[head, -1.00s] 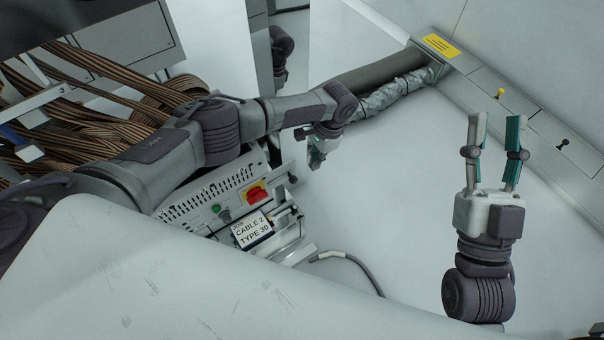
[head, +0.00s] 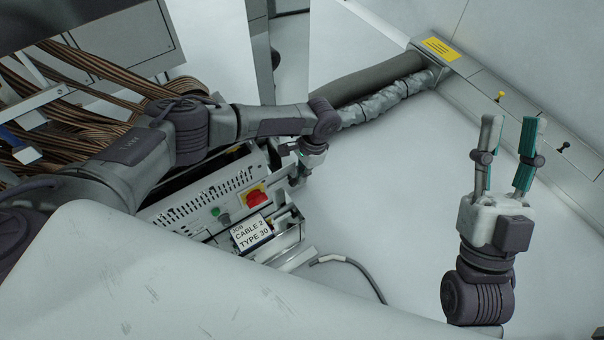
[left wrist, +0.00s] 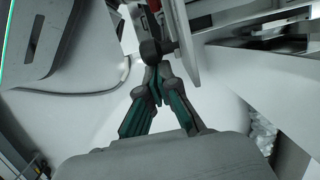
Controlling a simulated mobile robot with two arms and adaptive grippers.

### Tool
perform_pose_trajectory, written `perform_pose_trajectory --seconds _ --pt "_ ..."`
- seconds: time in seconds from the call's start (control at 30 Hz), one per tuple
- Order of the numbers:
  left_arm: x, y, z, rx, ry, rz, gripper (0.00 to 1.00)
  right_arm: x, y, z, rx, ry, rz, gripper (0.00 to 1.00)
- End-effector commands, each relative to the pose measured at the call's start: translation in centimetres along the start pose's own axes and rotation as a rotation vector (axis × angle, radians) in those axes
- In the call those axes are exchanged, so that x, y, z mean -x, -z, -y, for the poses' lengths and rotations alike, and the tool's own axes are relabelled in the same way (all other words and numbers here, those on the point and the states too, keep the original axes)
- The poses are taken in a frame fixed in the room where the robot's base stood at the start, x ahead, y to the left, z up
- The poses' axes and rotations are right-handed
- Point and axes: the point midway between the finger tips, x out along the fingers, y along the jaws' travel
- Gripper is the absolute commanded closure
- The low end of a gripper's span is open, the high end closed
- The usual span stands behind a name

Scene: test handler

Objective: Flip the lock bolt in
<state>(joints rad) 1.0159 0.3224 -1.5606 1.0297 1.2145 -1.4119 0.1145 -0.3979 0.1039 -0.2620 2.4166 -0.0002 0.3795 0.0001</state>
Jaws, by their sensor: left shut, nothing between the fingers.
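The test handler unit (head: 200,204) has a slotted grey face, a red rotary switch on yellow and a green button. I cannot single out the lock bolt in the head view. In the left wrist view a dark round knob (left wrist: 151,48) sits at the edge of a pale panel and may be the bolt. My left gripper (head: 297,182) is at the unit's right end, its fingers partly hidden. In the left wrist view its fingers (left wrist: 160,70) converge, shut and empty, just short of the knob; contact is unclear. My right gripper (head: 515,118) is open and empty, pointing up.
Brown cable bundles (head: 85,65) fill the upper left.

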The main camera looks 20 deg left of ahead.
Motion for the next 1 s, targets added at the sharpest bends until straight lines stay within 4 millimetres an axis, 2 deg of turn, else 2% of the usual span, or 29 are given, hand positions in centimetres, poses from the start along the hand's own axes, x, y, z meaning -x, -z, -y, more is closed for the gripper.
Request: perform_pose_trajectory --seconds 0.27,0.53,0.67,0.8,1.0 --pt "0.1 -0.1 0.0 0.001 0.0 0.0 1.0 -0.1 -0.3 -0.1 0.001 -0.001 0.027 0.6" --pt "0.0 -1.0 -0.1 0.0 -0.002 -0.001 1.0 0.9 -6.0 -0.9 0.017 -0.016 0.389 0.6" --pt "-0.1 -1.5 -0.1 -0.001 -0.002 0.0 1.0 2.5 -8.8 -1.4 0.025 -0.027 0.584 0.6" --pt "-0.2 -2.0 -0.1 0.0 -0.003 0.0 1.0 5.0 -11.2 -1.9 0.03 -0.039 0.793 0.6" --pt "-0.5 -2.8 -0.1 0.0 -0.002 0.002 1.0 9.2 -13.5 -2.6 0.035 -0.058 1.064 0.6"
